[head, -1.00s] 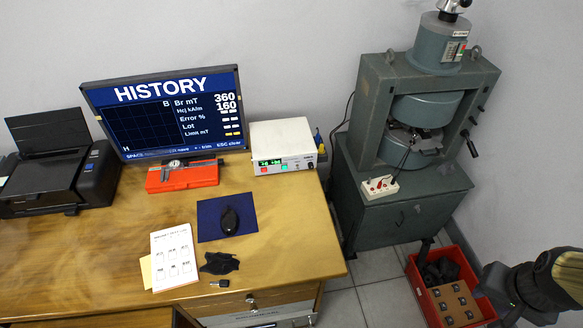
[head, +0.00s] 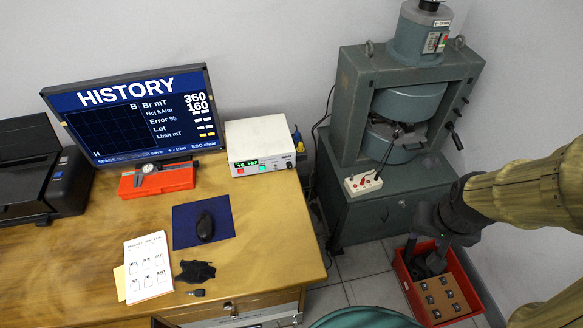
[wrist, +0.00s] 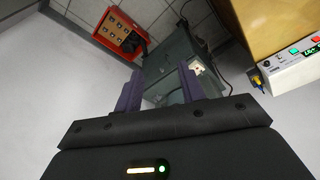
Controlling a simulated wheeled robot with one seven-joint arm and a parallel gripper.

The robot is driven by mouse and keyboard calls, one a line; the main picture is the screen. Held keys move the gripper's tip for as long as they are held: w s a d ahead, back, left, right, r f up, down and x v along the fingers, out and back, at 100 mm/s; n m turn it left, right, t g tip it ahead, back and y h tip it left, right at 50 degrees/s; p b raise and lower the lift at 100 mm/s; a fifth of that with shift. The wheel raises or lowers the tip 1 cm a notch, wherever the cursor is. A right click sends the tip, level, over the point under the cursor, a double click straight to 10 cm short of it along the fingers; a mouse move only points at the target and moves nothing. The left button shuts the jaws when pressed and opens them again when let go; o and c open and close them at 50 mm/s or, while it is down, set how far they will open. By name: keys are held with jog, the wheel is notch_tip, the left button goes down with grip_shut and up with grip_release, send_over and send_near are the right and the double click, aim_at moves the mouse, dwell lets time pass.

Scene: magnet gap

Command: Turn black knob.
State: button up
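The electromagnet press (head: 345,110) stands on a grey-green cabinet (head: 375,215) at the right of the head view. A black-ended handle (head: 455,138) sticks out from its right side, with small dark knobs above it. I cannot tell which is the black knob meant. My gripper (head: 426,250) is in front of the cabinet's right side, apart from all of these. In the wrist view its two fingers (wrist: 160,88) stand apart with nothing between them.
A red crate (head: 407,290) with a brown block and dark items lies on the floor below my gripper.

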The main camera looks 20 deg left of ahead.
jog(key=w+a+f+t+y+b, duration=0.1)
jog(key=w+a+f+t+b, duration=0.2)
jog(key=w, duration=0.4)
jog(key=w+a+f+m+y+b, duration=0.1)
jog(key=w+f+b, duration=0.2)
jog(key=w+f, duration=0.4)
jog(key=w+a+f+t+y+b, duration=0.1)
jog(key=w+a+f+t+b, duration=0.15)
jog(key=w, duration=0.55)
jog(key=w+a+f+m+g+y+b, duration=0.2)
jog(key=a+f+g+y+b, duration=0.2)
jog(key=a+f+y+b, duration=0.5)
jog(key=a+f+y, duration=0.5)
jog(key=f+y, duration=0.1)
jog(key=shift+w+a+m, duration=0.2)
jog(key=shift+a+m, duration=0.05)
jog(key=shift+m, duration=0.15)
